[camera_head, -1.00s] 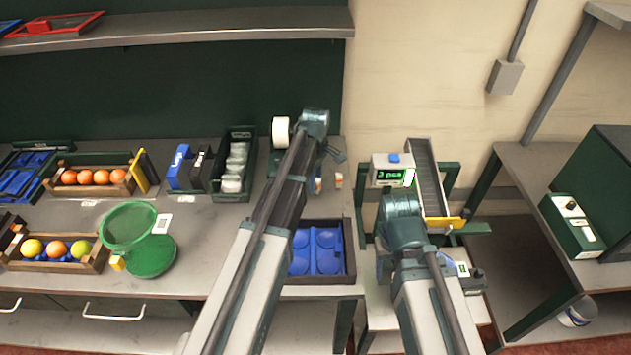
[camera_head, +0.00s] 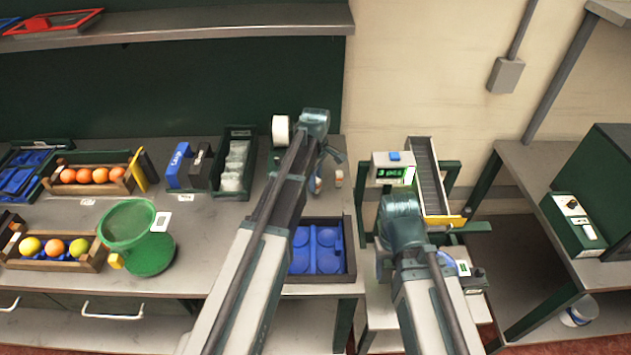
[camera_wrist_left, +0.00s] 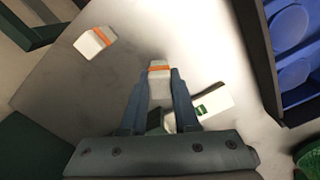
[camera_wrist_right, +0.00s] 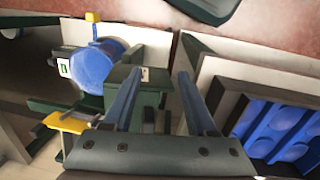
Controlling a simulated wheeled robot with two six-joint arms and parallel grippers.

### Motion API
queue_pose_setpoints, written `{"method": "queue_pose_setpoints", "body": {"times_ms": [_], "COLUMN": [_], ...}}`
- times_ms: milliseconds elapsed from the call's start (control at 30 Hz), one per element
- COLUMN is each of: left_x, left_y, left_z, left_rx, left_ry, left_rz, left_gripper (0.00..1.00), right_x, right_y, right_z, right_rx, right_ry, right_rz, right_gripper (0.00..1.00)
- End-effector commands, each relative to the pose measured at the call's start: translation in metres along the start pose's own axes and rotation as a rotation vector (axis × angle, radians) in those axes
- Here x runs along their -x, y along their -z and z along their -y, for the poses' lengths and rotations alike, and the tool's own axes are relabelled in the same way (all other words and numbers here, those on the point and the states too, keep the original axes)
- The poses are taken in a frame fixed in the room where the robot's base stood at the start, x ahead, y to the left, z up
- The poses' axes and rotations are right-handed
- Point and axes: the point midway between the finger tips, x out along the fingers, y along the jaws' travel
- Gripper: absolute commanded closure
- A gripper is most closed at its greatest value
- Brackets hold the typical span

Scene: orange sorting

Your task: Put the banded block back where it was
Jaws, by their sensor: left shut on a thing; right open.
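A small white block with an orange band (camera_wrist_left: 159,88) is between the fingertips of my left gripper (camera_wrist_left: 160,70), which is shut on it. In the head view this block (camera_head: 317,185) shows only in part beside my left wrist. A second white block with an orange band (camera_wrist_left: 95,42) lies apart on the grey table, and it also shows in the head view (camera_head: 339,178). Whether the held block touches the table I cannot tell. My right gripper (camera_wrist_right: 160,74) is open and empty, its fingers apart; the head view hides its fingertips behind the arm.
A white card with a green mark (camera_wrist_left: 207,105) lies under my left gripper. A dark tray with blue cups (camera_head: 350,265) is at the table's front edge. A counter with a green display (camera_head: 390,172) stands beside a chute (camera_head: 428,178). A white tape roll (camera_head: 280,130) stands behind.

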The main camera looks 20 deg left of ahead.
Motion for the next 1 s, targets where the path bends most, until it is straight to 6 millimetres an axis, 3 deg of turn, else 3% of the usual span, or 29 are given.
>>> {"method": "queue_pose_setpoints", "body": {"times_ms": [900, 933, 1000], "left_x": [-0.011, -0.011, -0.011], "left_y": [0.0, 0.0, 0.0], "left_z": [0.0, 0.0, 0.0], "left_rx": [0.0, 0.0, 0.0], "left_ry": [0.0, 0.0, 0.0], "left_rz": [0.0, 0.0, 0.0], "left_gripper": [1.0, 0.69, 0.56], "right_x": [-0.011, -0.011, -0.011], "right_y": [0.001, 0.001, 0.001], "right_z": [0.001, 0.001, 0.001], "right_rx": [0.0, 0.0, 0.0], "right_ry": [0.0, 0.0, 0.0], "right_rz": [0.0, 0.0, 0.0], "right_gripper": [0.43, 0.43, 0.43]}}
